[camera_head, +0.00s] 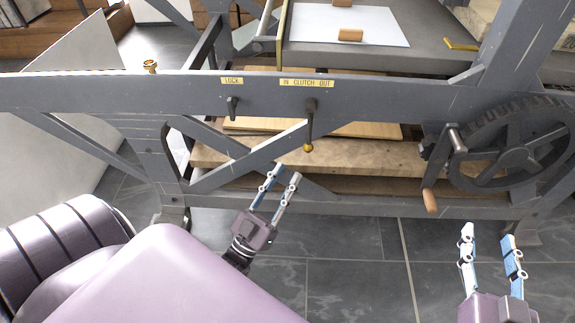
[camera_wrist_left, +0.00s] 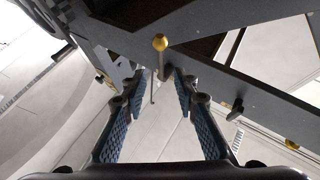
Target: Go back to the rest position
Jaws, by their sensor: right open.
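My left gripper (camera_head: 288,171) is open and empty in front of the grey press frame (camera_head: 150,95), just below the clutch lever (camera_head: 309,118) with its brass knob (camera_head: 308,148). In the left wrist view, the two fingers (camera_wrist_left: 162,78) are apart with nothing held between them. The brass knob (camera_wrist_left: 160,42) shows just beyond their tips; I cannot tell whether they touch the lever. My right gripper (camera_head: 488,232) is open and empty at the lower right, over the tiled floor, in front of and below the toothed wheel (camera_head: 520,155).
The lock lever (camera_head: 232,107) hangs left of the clutch lever. A crank with a wooden handle (camera_head: 430,201) sticks out near the wheel. The press bed carries a white sheet (camera_head: 370,28). Dark floor tiles (camera_head: 350,275) are clear between my grippers.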

